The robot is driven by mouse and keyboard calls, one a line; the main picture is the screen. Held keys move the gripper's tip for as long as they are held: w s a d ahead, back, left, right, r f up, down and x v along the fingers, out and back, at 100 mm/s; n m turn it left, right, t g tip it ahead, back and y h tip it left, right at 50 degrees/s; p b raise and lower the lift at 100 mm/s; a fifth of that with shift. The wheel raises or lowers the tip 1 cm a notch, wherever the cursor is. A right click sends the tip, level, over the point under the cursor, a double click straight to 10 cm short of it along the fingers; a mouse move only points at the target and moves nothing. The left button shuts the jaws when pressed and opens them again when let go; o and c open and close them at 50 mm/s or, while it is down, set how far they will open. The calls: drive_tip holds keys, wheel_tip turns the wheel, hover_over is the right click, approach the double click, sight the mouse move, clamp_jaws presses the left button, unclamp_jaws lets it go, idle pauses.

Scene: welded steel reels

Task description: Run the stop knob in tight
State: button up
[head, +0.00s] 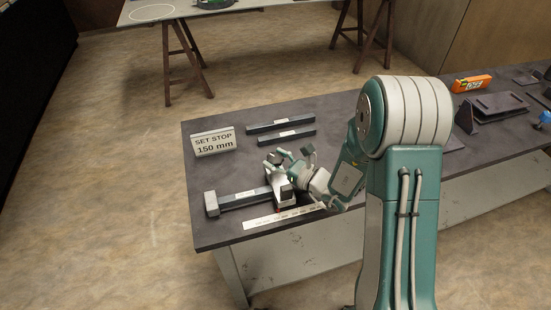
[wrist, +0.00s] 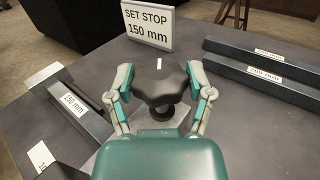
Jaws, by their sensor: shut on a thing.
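The stop knob (wrist: 158,88) is black and lobed, with a small white mark on its top. It stands on a dark threaded stem above a pale stop block (head: 283,188). My gripper (wrist: 163,86) is shut on the knob, with one finger on its left side and one on its right. In the head view my gripper (head: 291,160) is over the stop block, and its fingers partly hide the knob there. A dark bar labelled 150 mm (wrist: 78,108) lies between the stop block and a grey end block (head: 211,203).
A sign (head: 213,143) reads "SET STOP 150 mm". Two dark labelled bars (head: 281,125) lie behind the stop. A white scale strip (head: 283,216) lies along the bench front. An orange level (head: 472,83) and steel brackets are at the far right. The bench's left end (head: 205,176) has free room.

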sight(275, 156)
drive_tip(key=shift+w, duration=0.15)
idle(0.3)
drive_tip(key=o, duration=1.1)
wheel_tip(275, 156, up, 10)
drive_tip(key=shift+f, duration=0.1)
drive_tip(key=shift+w, duration=0.1)
